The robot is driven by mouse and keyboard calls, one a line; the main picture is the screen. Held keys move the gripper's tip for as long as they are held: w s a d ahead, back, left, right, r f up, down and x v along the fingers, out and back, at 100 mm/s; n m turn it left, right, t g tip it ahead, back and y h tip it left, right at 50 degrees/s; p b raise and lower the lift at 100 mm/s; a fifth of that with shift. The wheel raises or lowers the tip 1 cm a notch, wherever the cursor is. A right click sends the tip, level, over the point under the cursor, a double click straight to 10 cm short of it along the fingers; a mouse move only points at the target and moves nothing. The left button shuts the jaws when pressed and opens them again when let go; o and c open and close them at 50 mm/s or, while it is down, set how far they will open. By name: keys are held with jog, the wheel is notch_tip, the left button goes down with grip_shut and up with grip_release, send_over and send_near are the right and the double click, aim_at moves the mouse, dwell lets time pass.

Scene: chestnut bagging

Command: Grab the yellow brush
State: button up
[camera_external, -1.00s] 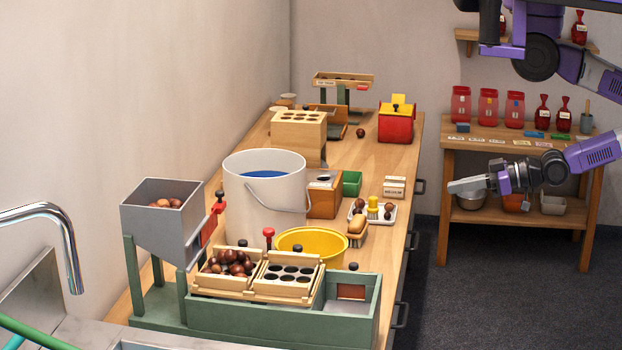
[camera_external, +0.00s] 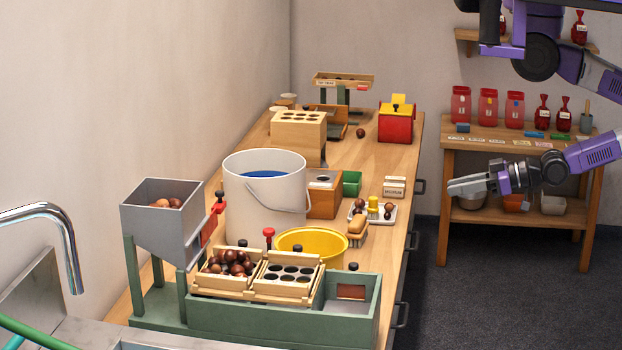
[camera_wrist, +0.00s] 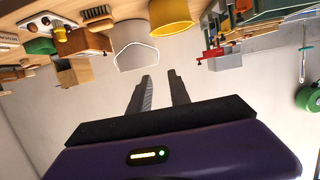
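The brush (camera_external: 357,227), a small tan-yellow block with bristles below, lies near the right edge of the long wooden counter, beside the yellow bowl (camera_external: 312,240). What looks like its bristled side shows at the top of the wrist view (camera_wrist: 97,14). My gripper (camera_external: 452,188) is in the air to the right of the counter, well apart from the brush. In the wrist view its two fingers (camera_wrist: 160,76) stand apart with nothing between them.
A white tray (camera_external: 387,219) with chestnuts and a yellow-topped item lies just behind the brush. A white bucket (camera_external: 262,205) stands to its left. The green-framed chestnut station (camera_external: 270,325) fills the front. A wooden shelf table (camera_external: 455,148) stands behind my arm.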

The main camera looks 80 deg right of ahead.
jog(key=o, duration=0.6)
jog(key=shift+o, duration=0.2)
